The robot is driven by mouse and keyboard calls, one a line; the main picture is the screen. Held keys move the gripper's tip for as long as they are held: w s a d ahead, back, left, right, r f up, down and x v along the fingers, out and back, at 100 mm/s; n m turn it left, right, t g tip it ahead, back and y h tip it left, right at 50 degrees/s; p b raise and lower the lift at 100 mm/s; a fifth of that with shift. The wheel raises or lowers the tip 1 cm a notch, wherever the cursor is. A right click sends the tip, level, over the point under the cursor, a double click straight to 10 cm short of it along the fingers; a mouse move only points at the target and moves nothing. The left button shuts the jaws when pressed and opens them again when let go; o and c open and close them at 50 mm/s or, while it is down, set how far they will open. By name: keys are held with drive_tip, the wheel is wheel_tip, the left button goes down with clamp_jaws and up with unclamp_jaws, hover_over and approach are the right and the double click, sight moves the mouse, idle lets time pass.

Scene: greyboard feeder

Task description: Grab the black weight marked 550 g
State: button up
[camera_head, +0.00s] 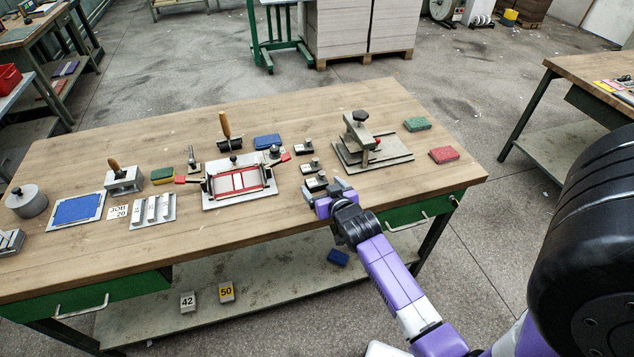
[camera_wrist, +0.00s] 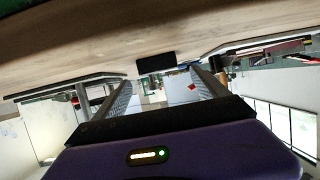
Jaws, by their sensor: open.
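Three small black blocks with grey tops and pale labels stand in a row on the wooden table: a far one (camera_head: 304,147), a middle one (camera_head: 311,167) and a near one (camera_head: 316,184). The labels are too small to read, so I cannot tell which is marked 550 g. My gripper (camera_head: 325,190) is open at the near block, low over the table, with its fingers partly covering that block. In the wrist view, which is upside down, a black block (camera_wrist: 156,63) shows ahead between the fingers of my gripper (camera_wrist: 160,78). No gap or contact can be judged.
A framed red-and-white fixture (camera_head: 240,182) stands left of the blocks. A grey press on a plate (camera_head: 372,150) stands to the right, with green (camera_head: 417,124) and red (camera_head: 444,155) pads beyond. The table's front edge runs under my arm.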

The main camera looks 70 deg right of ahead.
sight(316, 180)
drive_tip(key=shift+p+x, duration=0.4)
drive_tip(key=shift+x, duration=2.3)
drive_tip(key=shift+s, duration=0.1)
clamp_jaws()
